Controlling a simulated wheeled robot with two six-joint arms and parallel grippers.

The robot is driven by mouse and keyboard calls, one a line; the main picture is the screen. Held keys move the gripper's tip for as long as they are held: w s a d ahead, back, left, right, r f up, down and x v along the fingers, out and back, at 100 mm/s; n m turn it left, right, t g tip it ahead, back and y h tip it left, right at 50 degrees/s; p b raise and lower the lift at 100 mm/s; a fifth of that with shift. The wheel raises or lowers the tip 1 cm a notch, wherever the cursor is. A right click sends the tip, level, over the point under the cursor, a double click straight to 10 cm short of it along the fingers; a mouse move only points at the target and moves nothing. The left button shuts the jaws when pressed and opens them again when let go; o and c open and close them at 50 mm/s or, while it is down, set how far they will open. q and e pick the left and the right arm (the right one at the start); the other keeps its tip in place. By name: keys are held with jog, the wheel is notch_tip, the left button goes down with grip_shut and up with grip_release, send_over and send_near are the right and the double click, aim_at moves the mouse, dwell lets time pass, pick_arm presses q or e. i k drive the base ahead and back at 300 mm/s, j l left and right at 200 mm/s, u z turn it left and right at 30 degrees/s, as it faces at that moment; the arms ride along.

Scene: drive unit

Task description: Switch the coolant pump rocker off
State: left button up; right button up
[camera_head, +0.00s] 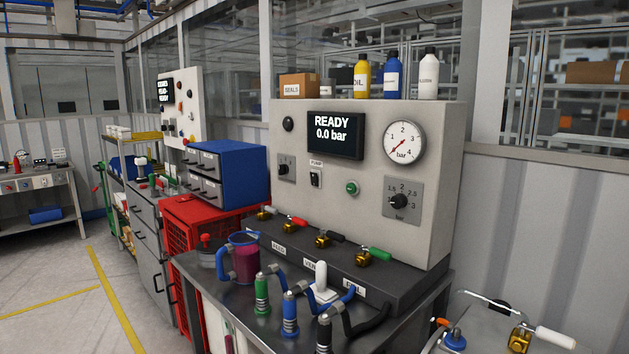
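A small black rocker switch (316,179) sits on a light plate on the front of the grey test panel (335,215), under a label reading PUMP (316,163). It is too small to tell which side is pressed in. The panel's display (335,135) reads READY and 0.0 bar. A green button (352,188) is to the right of the rocker, and a plate with a black knob (284,168) is to its left. Neither of my grippers is in view.
A dark bench (215,285) in front of the panel carries a jug (245,264), hose couplings (290,315) and several coloured-handle valves. A blue drawer box (237,172) stands left of the panel. A pressure gauge (403,143) is at its upper right. Open floor (60,290) lies at left.

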aim_at(313, 176)
jog(key=z, duration=0.5)
jog(key=i+j+z, duration=0.25)
jog(key=j, duration=0.2)
jog(key=j+z, duration=0.3)
jog(key=i+j+z, duration=0.25)
jog(key=j, duration=0.35)
jog(key=k+j+z, duration=0.1)
jog(key=j+z, duration=0.2)
jog(key=j, duration=1.5)
jog(key=i, duration=0.05)
